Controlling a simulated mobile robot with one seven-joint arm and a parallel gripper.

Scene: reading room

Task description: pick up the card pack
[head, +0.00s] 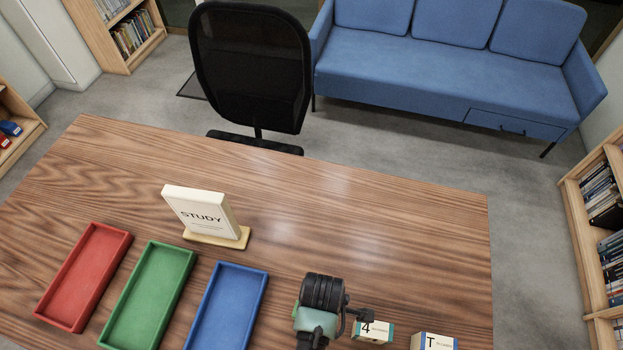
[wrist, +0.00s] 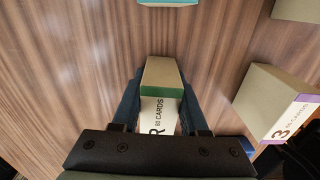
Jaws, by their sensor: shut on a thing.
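A card pack (wrist: 161,92) with a green band and the print "R 80 CARDS" is between the two dark fingers of my gripper (wrist: 161,76) in the wrist view. The fingers are shut on its sides. The near part of the pack is hidden by the gripper body. I cannot tell whether the pack is touching the table or is raised. In the head view my dark wrist is at the bottom middle, over the wooden table (head: 390,230), and it hides the fingers and most of what they hold.
A "4" pack (head: 372,331) and a "T" pack (head: 433,342) stand to the right. A purple-banded "3" pack (wrist: 280,105) is close right in the wrist view. Red (head: 83,275), green (head: 148,295) and blue (head: 231,305) trays and a STUDY sign (head: 201,212) are left. The table's back right is clear.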

